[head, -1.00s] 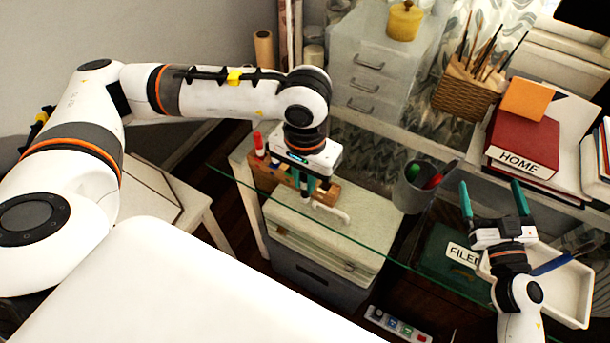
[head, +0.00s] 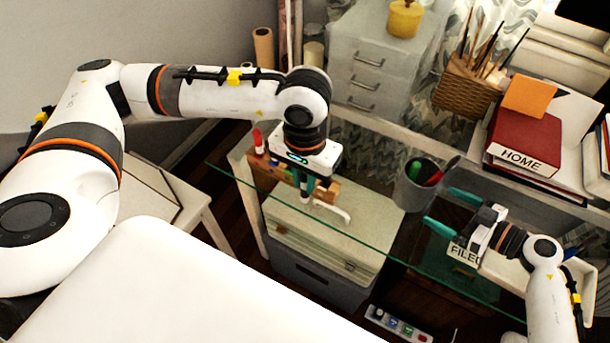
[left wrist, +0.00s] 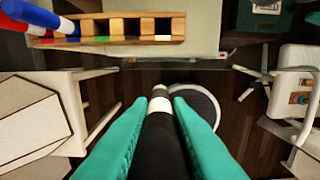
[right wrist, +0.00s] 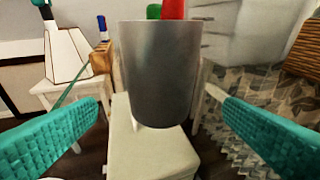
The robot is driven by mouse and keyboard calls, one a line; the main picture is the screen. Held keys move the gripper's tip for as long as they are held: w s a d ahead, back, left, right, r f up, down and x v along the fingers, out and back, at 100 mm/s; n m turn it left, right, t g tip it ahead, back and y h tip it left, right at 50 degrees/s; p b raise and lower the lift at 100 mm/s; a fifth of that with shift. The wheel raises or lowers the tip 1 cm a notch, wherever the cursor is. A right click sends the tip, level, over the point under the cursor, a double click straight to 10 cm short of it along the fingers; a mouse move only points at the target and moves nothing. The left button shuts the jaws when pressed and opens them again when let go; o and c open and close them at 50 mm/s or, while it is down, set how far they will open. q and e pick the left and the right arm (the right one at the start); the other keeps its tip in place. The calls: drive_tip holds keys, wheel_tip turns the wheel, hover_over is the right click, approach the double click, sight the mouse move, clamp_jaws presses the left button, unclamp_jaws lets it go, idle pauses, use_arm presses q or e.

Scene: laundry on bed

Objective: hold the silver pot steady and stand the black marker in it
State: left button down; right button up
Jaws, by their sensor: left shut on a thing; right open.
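The silver pot (head: 412,190) stands upright on the glass tabletop, with a green and a red marker in it. My right gripper (head: 446,208) is open and faces the pot from the right. In the right wrist view the pot (right wrist: 160,75) shows between and beyond the two open fingers, apparently untouched. My left gripper (head: 304,190) points down beside the wooden marker holder, left of the pot. In the left wrist view it is shut on the black marker (left wrist: 158,140), whose white band (left wrist: 160,105) shows near the far end.
The wooden marker holder (left wrist: 105,40) holds a red and a blue marker. The glass edge (head: 310,250) runs along the front. A wicker basket (head: 465,92) with brushes, a red book (head: 522,140) and drawers (head: 370,70) stand behind. A white tray (head: 590,275) lies right.

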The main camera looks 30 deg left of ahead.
sight(305, 188)
use_arm(q)
wheel_tip(305, 188, down, 3)
drive_tip(key=shift+f+b, duration=0.1)
drive_tip(key=shift+b, duration=1.1)
use_arm(e)
drive_tip(key=x, duration=0.4)
drive_tip(key=shift+a+f, duration=0.1)
drive_tip(key=shift+f, duration=0.1)
use_arm(q)
drive_tip(key=shift+r+p, duration=0.55)
drive_tip(key=shift+r, duration=0.05)
use_arm(e)
drive_tip(key=x, duration=0.2)
drive_tip(key=shift+w+a+r, duration=0.1)
drive_tip(key=shift+w+a, duration=0.1)
drive_tip(key=shift+a, duration=0.2)
drive_tip(key=shift+w+a, duration=0.15)
drive_tip(key=shift+a, duration=0.3)
drive_tip(key=shift+c, duration=0.2)
drive_tip(key=c, duration=0.6)
